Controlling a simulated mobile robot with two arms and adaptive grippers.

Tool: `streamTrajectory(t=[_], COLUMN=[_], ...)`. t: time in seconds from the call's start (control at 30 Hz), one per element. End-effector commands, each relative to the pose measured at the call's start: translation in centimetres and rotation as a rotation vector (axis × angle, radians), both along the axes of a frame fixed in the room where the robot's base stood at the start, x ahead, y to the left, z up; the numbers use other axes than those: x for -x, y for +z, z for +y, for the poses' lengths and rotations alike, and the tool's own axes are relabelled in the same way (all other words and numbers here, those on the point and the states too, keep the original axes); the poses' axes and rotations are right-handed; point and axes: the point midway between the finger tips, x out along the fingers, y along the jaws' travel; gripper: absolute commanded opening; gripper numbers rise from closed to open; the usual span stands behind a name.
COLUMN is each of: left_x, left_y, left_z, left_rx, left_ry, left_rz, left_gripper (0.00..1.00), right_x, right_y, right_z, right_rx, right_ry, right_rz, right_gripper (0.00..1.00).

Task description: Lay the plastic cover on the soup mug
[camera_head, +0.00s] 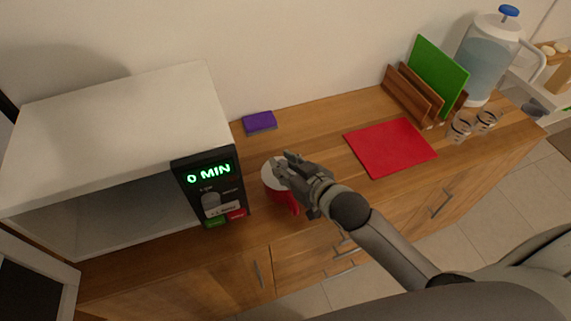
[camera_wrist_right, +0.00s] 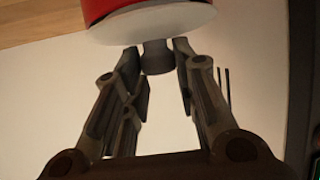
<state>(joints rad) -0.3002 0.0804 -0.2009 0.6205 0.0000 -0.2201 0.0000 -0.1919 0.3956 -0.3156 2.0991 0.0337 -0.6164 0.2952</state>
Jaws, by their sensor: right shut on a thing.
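The red soup mug (camera_head: 284,205) stands upright on the wooden counter, right of the microwave, partly hidden by my right gripper. The pale plastic cover (camera_head: 271,172) is over the mug's top. In the right wrist view the cover (camera_wrist_right: 150,24) lies across the end of the red mug (camera_wrist_right: 105,8), with no clear gap between them; I cannot tell if it is fully seated. My right gripper (camera_head: 287,167) is shut on the cover's dark grey knob (camera_wrist_right: 157,57), which sits between the fingertips (camera_wrist_right: 157,50). My left gripper is not in view.
An open microwave (camera_head: 120,110) reading 0 MIN stands close on the left. A purple sponge (camera_head: 260,122) lies behind the mug. A red board (camera_head: 390,147), a wooden rack (camera_head: 412,95) with a green board (camera_head: 437,72), glasses (camera_head: 460,127) and a water jug (camera_head: 487,60) are at the right.

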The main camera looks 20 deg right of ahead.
Motion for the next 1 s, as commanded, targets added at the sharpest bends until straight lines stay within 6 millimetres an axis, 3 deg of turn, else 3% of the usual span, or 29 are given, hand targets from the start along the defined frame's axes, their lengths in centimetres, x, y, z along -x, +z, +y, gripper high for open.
streamTrajectory(t=[0.03, 0.07, 0.27, 0.67, 1.0], left_x=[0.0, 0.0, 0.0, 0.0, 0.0], left_y=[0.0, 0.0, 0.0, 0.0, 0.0], left_z=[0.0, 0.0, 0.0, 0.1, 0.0], left_rx=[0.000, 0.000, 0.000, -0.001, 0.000], left_ry=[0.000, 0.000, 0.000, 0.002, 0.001], left_rz=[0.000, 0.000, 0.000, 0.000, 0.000], left_gripper=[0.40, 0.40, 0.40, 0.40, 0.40], right_x=[0.0, 0.0, 0.0, 0.5, 5.4], right_y=[0.0, 0.0, 0.0, 0.1, 2.2], right_z=[0.0, 0.0, 0.0, -0.2, -1.6], right_rx=[0.000, 0.000, 0.000, 0.001, 0.002], right_ry=[0.000, 0.000, 0.000, 0.000, 0.001], right_rz=[-0.001, 0.000, 0.000, 0.002, 0.004], right_gripper=[0.03, 0.28, 0.52, 0.52, 0.52])
